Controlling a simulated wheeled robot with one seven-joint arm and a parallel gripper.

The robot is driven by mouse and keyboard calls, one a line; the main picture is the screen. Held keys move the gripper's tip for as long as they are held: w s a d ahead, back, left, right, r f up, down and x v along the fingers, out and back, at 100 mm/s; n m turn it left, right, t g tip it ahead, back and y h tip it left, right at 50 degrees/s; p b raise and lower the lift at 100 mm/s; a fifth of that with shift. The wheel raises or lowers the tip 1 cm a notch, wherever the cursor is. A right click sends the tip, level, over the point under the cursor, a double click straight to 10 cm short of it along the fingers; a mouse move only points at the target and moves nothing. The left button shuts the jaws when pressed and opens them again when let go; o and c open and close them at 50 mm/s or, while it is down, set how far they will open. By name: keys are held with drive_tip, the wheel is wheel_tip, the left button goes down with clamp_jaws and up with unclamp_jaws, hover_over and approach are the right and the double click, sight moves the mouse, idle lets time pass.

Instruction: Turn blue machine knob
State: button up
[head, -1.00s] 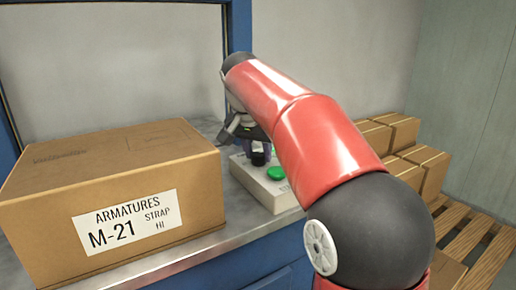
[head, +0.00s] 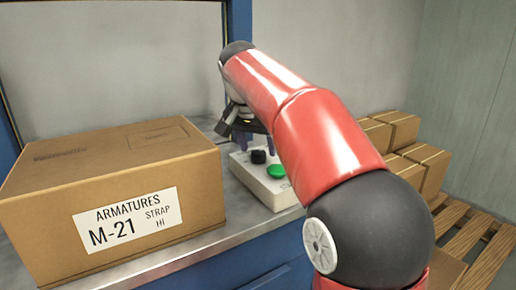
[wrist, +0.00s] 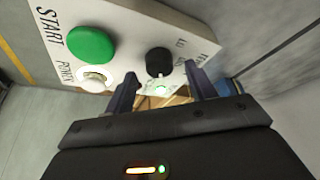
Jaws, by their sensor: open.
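The knob (head: 258,156) is black and sits on a light grey control box (head: 262,192) on the metal top of the blue machine. The knob (wrist: 158,62) also shows in the wrist view, beyond and between my fingertips. My gripper (wrist: 163,82) is open and empty, with its two dark fingers spread to either side of the knob and apparently apart from it. In the head view my gripper (head: 242,138) hangs just behind the knob, partly hidden by my red arm.
A green START button (wrist: 90,47) and a white POWER switch (wrist: 95,78) sit beside the knob. A cardboard box (head: 110,200) marked ARMATURES stands left of the control box. Cartons (head: 422,165) lie on a pallet (head: 470,235) at right.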

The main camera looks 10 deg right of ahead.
drive_tip(key=v, duration=0.6)
drive_tip(key=shift+r, duration=0.15)
drive_tip(key=s+f+n, duration=0.1)
drive_tip(key=s+f, duration=0.1)
drive_tip(key=s, duration=0.2)
drive_tip(key=s+d+f+n, duration=0.1)
drive_tip(key=s+f, duration=0.2)
drive_tip(key=s, duration=0.1)
drive_tip(key=s+f+n+y, duration=0.1)
drive_tip(key=s+f+n, duration=0.1)
drive_tip(key=s, duration=0.3)
drive_tip(key=shift+d+f+t, duration=0.25)
drive_tip(key=shift+t, duration=0.15)
drive_tip(key=s+f+n+t+y, duration=0.1)
drive_tip(key=s+f+n, duration=0.2)
drive_tip(key=s+f, duration=1)
wheel_tip(320, 180, down, 3)
drive_tip(key=shift+d+r+y, duration=0.15)
drive_tip(key=shift+d+y, duration=0.05)
drive_tip(key=shift+y, duration=0.1)
